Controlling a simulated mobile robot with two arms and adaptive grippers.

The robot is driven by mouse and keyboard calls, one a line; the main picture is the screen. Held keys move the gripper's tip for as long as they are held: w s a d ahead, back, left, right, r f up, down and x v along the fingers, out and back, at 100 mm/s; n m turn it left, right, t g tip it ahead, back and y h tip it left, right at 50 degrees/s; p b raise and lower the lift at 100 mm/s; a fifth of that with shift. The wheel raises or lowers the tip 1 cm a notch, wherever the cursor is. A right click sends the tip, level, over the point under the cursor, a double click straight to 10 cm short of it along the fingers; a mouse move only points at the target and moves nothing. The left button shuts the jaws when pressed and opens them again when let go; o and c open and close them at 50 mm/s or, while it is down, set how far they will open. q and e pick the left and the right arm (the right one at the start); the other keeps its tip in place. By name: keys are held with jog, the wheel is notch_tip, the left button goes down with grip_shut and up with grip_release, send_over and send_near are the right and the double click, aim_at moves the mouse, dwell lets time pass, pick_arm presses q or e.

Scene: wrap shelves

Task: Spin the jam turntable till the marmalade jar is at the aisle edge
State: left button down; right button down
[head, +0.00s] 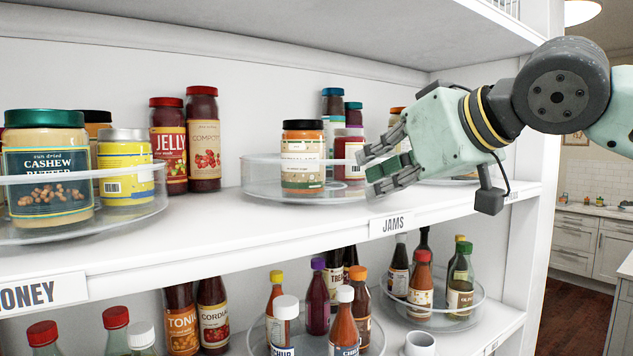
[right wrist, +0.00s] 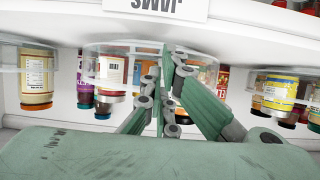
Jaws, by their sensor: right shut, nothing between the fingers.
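The jam turntable (head: 256,180) is a clear round tray with a raised rim on the middle shelf, above the JAMS label (head: 393,224). I cannot tell which jar is the marmalade. My right gripper (head: 372,172) is shut and empty at the turntable's right front. In the right wrist view its fingers (right wrist: 165,92) overlap the clear rim (right wrist: 190,62); contact is unclear.
Left, another clear turntable (head: 120,221) holds cashew butter (head: 46,180) and a yellow jar (head: 126,176). A jelly jar (head: 168,150) and a compote jar (head: 204,145) stand between the turntables. The shelf's upright (head: 520,240) is close at right. Bottles fill the shelf below.

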jog(key=shift+w+d, duration=0.1)
jog(key=shift+w+d+r+p, duration=0.1)
jog(key=shift+w+d+p, duration=0.2)
jog(key=shift+d+p, duration=0.1)
jog(key=shift+w+d, duration=0.35)
jog(key=shift+d, duration=0.15)
jog(key=shift+p, duration=0.4)
jog(key=shift+w+d+p, duration=0.4)
jog(key=shift+w+d, duration=0.35)
jog(key=shift+w, duration=0.1)
jog(key=shift+p, duration=0.3)
